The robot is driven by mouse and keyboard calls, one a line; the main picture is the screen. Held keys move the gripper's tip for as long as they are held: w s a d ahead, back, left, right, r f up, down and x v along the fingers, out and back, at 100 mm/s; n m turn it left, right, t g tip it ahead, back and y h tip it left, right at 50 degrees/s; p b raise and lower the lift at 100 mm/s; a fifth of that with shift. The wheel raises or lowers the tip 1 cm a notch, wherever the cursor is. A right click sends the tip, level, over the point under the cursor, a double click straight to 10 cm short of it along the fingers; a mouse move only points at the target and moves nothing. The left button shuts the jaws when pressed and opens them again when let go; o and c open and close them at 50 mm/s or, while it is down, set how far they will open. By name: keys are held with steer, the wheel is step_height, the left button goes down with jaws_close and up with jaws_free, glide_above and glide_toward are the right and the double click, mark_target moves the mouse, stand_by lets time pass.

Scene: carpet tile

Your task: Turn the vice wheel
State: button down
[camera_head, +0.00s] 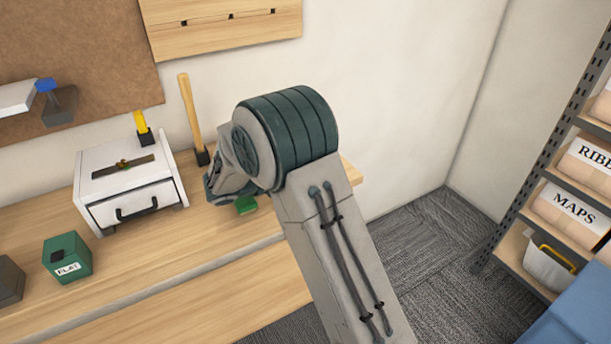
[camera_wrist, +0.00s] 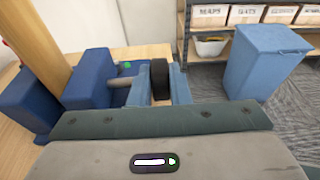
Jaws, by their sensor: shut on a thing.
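The blue vice (camera_wrist: 92,72) stands on the wooden bench in the wrist view, left of my fingers. A short grey shaft (camera_wrist: 118,92) runs from it to the dark vice wheel (camera_wrist: 159,72). My gripper (camera_wrist: 158,88) is shut on this wheel, with one finger on each side of it. The wheel's lower part is hidden by my gripper body. In the head view my arm and wrist hide the vice and wheel, and the fingers cannot be seen. A small green patch (camera_wrist: 125,65) shows near the vice.
A wooden handle (camera_head: 190,112) rises upright behind my wrist. A white drawer box (camera_head: 130,180) and a green box marked FLAT (camera_head: 68,257) stand on the bench (camera_head: 160,270) to the left. Shelving (camera_head: 545,160) with labelled boxes and a blue bin (camera_wrist: 268,62) stand to the right.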

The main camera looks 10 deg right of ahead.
stand_by(0.4)
steer(key=c, duration=1.4)
jaws_free()
steer(key=shift+a, duration=0.1)
steer(key=shift+o, duration=0.2)
steer(key=r, duration=0.4)
steer(key=shift+s+d+r, duration=0.1)
steer(key=shift+d+r, duration=0.25)
steer(key=s+d+r, duration=0.5)
steer(key=d+r, duration=0.1)
steer(key=d, duration=0.3)
steer(key=shift+s+d+r, duration=0.15)
steer(key=shift+s+d, duration=0.1)
steer(key=shift+d, duration=0.05)
